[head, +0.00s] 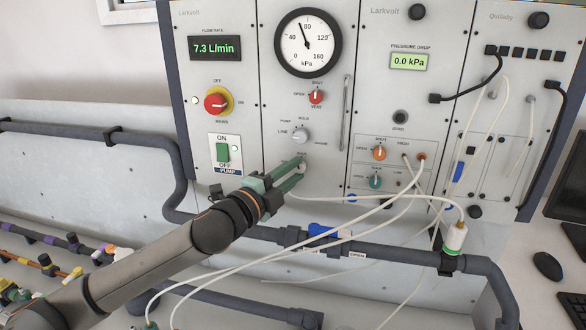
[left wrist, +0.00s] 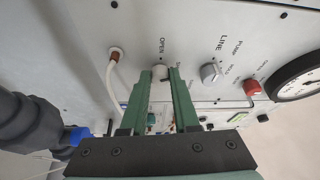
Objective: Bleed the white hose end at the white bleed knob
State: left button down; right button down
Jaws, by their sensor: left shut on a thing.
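My left gripper (head: 301,166) comes in from the lower left in the head view and reaches the panel below the LINE/PUMP selector. Its green fingers (left wrist: 163,78) are shut on a small whitish knob (left wrist: 160,72), which lies beside an OPEN mark in the left wrist view. The fingers largely hide this knob in the head view. A white hose (left wrist: 112,78) leaves a reddish fitting (left wrist: 116,53) near the knob. In the head view a white hose (head: 385,197) runs right toward a white connector (head: 455,237) with a green band on the dark pipe. My right gripper is out of view.
The round gauge (head: 308,43) reads about 70 kPa. The flow display (head: 214,48) shows 7.3 L/min; the pressure drop display (head: 409,61) shows 0.0 kPa. Several hoses cross right of the gripper. A dark pipe (head: 400,247) with a blue valve handle (head: 323,230) runs below.

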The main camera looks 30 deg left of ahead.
pick_arm(q)
jog(key=shift+r+m+g+y, duration=0.15)
jog(key=shift+m+g, duration=0.3)
jog(key=shift+m, duration=0.55)
jog(key=shift+r+m+g+y, duration=0.15)
jog(key=shift+m+g, duration=0.3)
jog(key=shift+m, duration=0.55)
jog(key=shift+f, duration=0.1)
jog(key=c, duration=0.7)
grip_release()
jog(key=shift+o, duration=0.2)
jog(key=s+a+r+b, duration=0.1)
jog(key=s+b, duration=0.7)
jog(key=s, duration=0.4)
jog(key=shift+s+a+r, duration=0.15)
jog(key=shift+a, duration=0.1)
